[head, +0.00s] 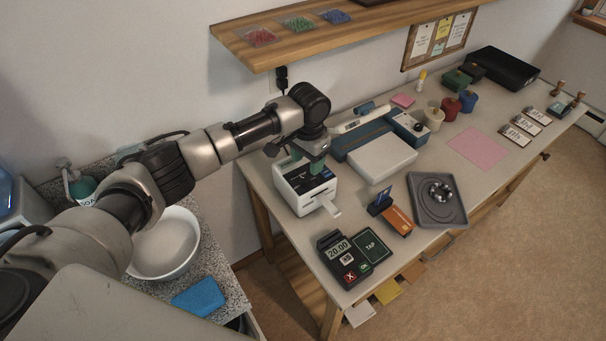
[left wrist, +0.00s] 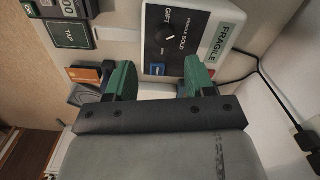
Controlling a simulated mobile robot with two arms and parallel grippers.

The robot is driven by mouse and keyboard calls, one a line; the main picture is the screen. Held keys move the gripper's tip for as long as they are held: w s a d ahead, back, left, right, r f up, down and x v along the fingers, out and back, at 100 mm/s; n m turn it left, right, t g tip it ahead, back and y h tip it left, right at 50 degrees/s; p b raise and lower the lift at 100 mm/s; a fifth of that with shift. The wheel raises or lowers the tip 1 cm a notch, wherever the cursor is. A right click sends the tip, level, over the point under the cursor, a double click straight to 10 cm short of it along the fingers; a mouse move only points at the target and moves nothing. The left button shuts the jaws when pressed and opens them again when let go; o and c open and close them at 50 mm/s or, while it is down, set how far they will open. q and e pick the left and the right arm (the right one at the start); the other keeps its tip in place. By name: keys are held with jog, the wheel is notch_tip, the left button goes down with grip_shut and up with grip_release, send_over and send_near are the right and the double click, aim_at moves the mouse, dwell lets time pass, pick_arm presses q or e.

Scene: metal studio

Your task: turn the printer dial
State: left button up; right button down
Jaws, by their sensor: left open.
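The printer (head: 306,187) is a small white box with a dark top panel, standing at the near left of the table. A white label strip sticks out of its front. In the left wrist view its panel (left wrist: 178,50) carries a dark round dial (left wrist: 166,33) with printed words around it, among them GIFT, SOLD and FRAGILE. My left gripper (head: 304,166) is above the printer, its green fingers over the panel. In the left wrist view the left gripper (left wrist: 158,80) is open, with the dial beyond the gap between the fingers, apart from them. My right gripper is not in view.
A card terminal (head: 353,255), an orange card box (head: 398,220) and a grey tray (head: 437,200) are in front and right of the printer. A blue and white device (head: 378,150) stands behind. A wooden shelf (head: 330,38) hangs above. A cable (left wrist: 271,88) runs beside the printer.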

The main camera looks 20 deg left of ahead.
aim_at(304, 179)
pick_arm(q)
jog(key=f, duration=0.3)
jog(key=shift+a+f, duration=0.25)
jog(key=shift+a, duration=0.1)
jog(key=shift+a+f, duration=0.25)
jog(key=shift+f, duration=0.9)
jog(key=shift+d+f+p, duration=0.1)
jog(key=shift+f+p, duration=0.2)
jog(key=shift+f, duration=0.2)
jog(key=c, duration=0.9)
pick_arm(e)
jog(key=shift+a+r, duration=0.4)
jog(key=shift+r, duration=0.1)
